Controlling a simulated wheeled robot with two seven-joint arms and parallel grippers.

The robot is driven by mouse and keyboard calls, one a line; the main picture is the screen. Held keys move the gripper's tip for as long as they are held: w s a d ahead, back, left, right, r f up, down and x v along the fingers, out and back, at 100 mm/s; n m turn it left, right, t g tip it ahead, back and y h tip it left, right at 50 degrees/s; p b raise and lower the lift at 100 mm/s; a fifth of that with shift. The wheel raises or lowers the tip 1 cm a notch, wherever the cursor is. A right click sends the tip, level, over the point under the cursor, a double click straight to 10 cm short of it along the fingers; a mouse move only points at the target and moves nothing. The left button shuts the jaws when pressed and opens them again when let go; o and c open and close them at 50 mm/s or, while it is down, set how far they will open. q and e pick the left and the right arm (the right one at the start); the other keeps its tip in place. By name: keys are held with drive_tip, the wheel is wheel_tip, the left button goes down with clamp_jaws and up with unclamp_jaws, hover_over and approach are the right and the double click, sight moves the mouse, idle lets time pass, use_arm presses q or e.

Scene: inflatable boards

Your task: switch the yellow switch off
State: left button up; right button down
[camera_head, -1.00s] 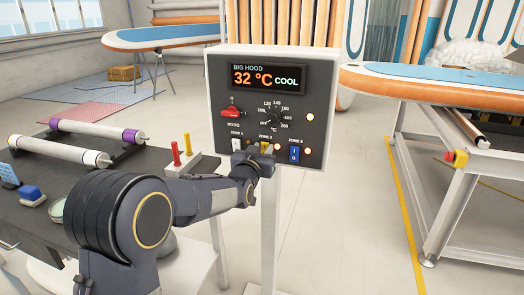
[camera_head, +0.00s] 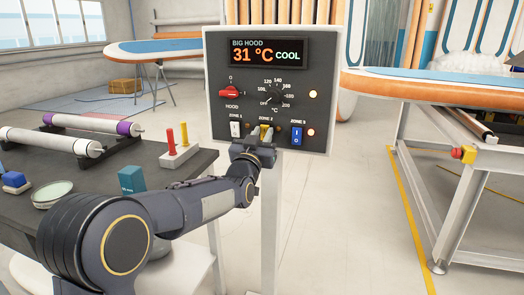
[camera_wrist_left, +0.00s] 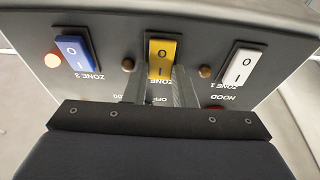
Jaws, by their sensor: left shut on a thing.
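The yellow switch (camera_head: 265,131) is the middle of three rockers in the lower row of the control box, under the ZONE 2 label. In the left wrist view the yellow switch (camera_wrist_left: 162,51) appears upside down, with its 0 and I marks visible. My left gripper (camera_head: 265,141) is at the switch from below. In the wrist view its two fingers (camera_wrist_left: 160,76) are shut on the lower part of the yellow switch, one at each side. The brown lamp (camera_wrist_left: 127,65) beside the switch looks unlit. My right gripper is not in view.
A white switch (camera_head: 236,129) and a blue switch (camera_head: 296,135) flank the yellow one closely. The red hood knob (camera_head: 230,93) and the black dial (camera_head: 273,98) are above. The display (camera_head: 268,51) reads 31 °C COOL. A dark table (camera_head: 120,157) stands at left.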

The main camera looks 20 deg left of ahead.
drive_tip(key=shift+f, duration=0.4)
use_arm(q)
drive_tip(key=o, duration=1)
drive_tip(key=v, duration=0.7)
drive_tip(key=shift+s+f, duration=0.2)
drive_tip(key=shift+s, duration=0.2)
